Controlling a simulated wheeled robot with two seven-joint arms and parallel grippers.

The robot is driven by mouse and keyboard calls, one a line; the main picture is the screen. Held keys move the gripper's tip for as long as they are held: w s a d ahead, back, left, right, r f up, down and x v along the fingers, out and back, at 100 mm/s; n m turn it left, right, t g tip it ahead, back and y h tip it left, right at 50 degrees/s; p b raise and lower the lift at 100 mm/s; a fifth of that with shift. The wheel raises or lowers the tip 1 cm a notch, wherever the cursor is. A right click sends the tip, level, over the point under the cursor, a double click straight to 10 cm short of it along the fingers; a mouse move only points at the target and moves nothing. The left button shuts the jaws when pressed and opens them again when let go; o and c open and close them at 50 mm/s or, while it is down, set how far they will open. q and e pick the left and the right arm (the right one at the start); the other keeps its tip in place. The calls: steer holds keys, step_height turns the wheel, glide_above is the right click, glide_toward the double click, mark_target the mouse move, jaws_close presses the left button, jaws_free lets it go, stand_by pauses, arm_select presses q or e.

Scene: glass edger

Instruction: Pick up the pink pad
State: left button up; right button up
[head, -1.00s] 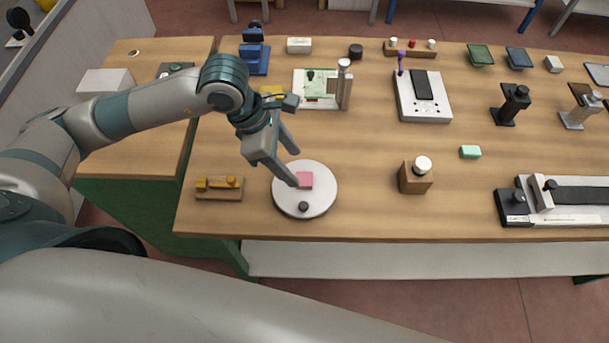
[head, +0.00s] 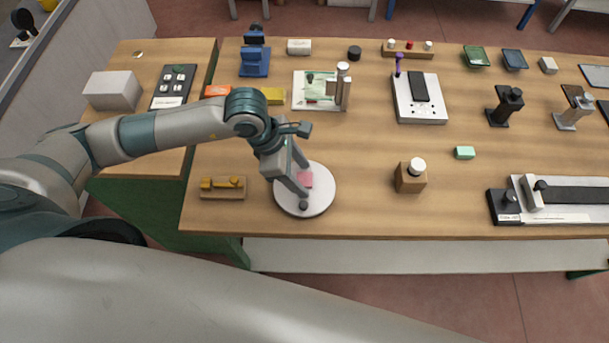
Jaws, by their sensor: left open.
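The pink pad (head: 306,180) lies on a round white disc (head: 318,203) near the front edge of the wooden table. A small black knob (head: 303,206) stands on the disc in front of the pad. My left gripper (head: 305,182) is open and points down over the disc. Its fingers are at the pad, one in front of it and partly hiding it. I cannot tell whether they touch the pad. My right gripper is not in view.
A wooden block with a yellow fitting (head: 222,188) sits left of the disc. A wooden block with a white knob (head: 411,177) stands to the right, and a green pad (head: 464,153) lies beyond it. The table (head: 365,200) between disc and block is clear.

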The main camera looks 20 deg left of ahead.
mark_target(301, 178)
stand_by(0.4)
arm_select(q)
steer(key=c, duration=1.1)
steer(key=shift+r, duration=0.1)
steer(key=shift+r+b, duration=0.6)
steer(key=shift+b, duration=0.05)
step_height(301, 178, up, 2)
steer(key=shift+r+b, duration=0.1)
steer(key=shift+b, duration=0.65)
steer(key=s+d+r+b, duration=0.1)
steer(key=d+r+b, duration=0.3)
steer(key=d+r, duration=0.3)
steer(key=shift+s+d+r+b, duration=0.15)
steer(key=shift+s+d+b, duration=0.15)
steer(key=shift+d, duration=2)
